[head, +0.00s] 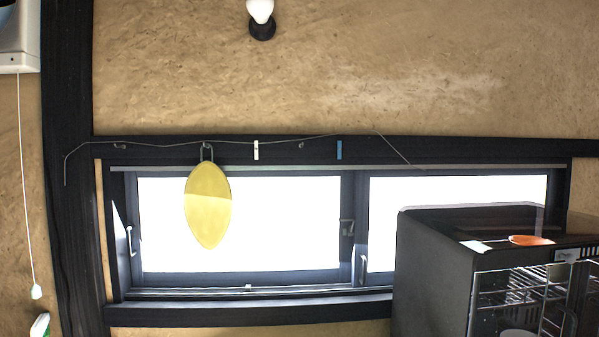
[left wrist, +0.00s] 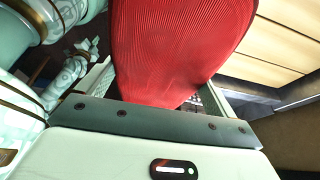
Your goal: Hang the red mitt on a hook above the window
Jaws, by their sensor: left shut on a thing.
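The red mitt (left wrist: 175,45) fills the upper middle of the left wrist view; its ribbed surface hides what lies behind it. My left gripper (left wrist: 160,98) is shut on the mitt's near end. Neither gripper nor the red mitt shows in the head view. On the dark beam above the window (head: 240,215) are small hooks: a left one (head: 120,147) and a right one (head: 301,146), both bare. A yellow, leaf-shaped mitt (head: 208,205) hangs by its loop from the hook between them. My right gripper is not in view.
A thin wire (head: 330,134) runs along the beam, with a white clip (head: 256,150) and a blue clip (head: 339,150). A dark cabinet (head: 432,265) with an orange item (head: 531,240) on top blocks the lower right. A bulb (head: 261,12) sticks out above.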

